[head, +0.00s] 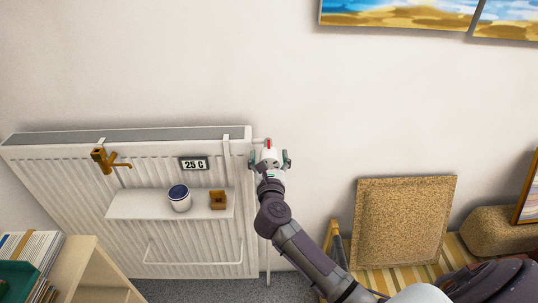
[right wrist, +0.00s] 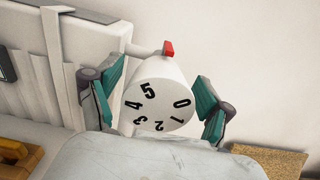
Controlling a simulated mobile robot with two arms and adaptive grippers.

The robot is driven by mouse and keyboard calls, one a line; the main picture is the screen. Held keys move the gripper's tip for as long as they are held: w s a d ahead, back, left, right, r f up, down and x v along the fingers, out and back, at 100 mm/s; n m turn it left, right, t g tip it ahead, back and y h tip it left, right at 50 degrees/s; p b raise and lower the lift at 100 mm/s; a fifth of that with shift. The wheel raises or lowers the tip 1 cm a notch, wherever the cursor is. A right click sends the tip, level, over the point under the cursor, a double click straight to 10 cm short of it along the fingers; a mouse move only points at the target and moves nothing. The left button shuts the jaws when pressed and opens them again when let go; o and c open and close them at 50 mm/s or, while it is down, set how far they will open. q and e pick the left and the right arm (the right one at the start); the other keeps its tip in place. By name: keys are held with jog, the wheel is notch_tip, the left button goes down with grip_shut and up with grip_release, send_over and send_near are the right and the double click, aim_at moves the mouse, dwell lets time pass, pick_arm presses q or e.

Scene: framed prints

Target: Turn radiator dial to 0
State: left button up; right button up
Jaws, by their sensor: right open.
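The white radiator dial (right wrist: 158,96) is at the radiator's right end, with numbers 0 to 5 on its face. A red pointer (right wrist: 169,48) sits behind its rim, at the top in the right wrist view; the 5 and the 0 lie to either side below it. My right gripper (right wrist: 160,100) is open, with one teal finger on each side of the dial. A gap shows at the right finger; the left finger is close to the dial, and contact is unclear. In the head view my right gripper (head: 270,160) covers most of the dial. My left gripper is not in view.
The white radiator (head: 70,180) carries a shelf (head: 140,205) with a blue-lidded jar (head: 180,197) and a small wooden block (head: 218,200). A thermometer reads 25 C (head: 194,163). A cork board (head: 400,220) leans at the right. The wall above the dial is clear.

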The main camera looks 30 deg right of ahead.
jog(key=shift+w, duration=0.1)
jog(key=c, duration=1.1)
jog(key=shift+c, duration=0.2)
jog(key=n+p, duration=0.3)
jog(key=shift+a+r, duration=0.1)
jog(key=n+p, duration=0.2)
jog(key=n, duration=0.1)
jog(key=shift+a+f+n+p, duration=0.1)
jog(key=shift+f+n+p, duration=0.15)
jog(key=shift+n+p, duration=0.2)
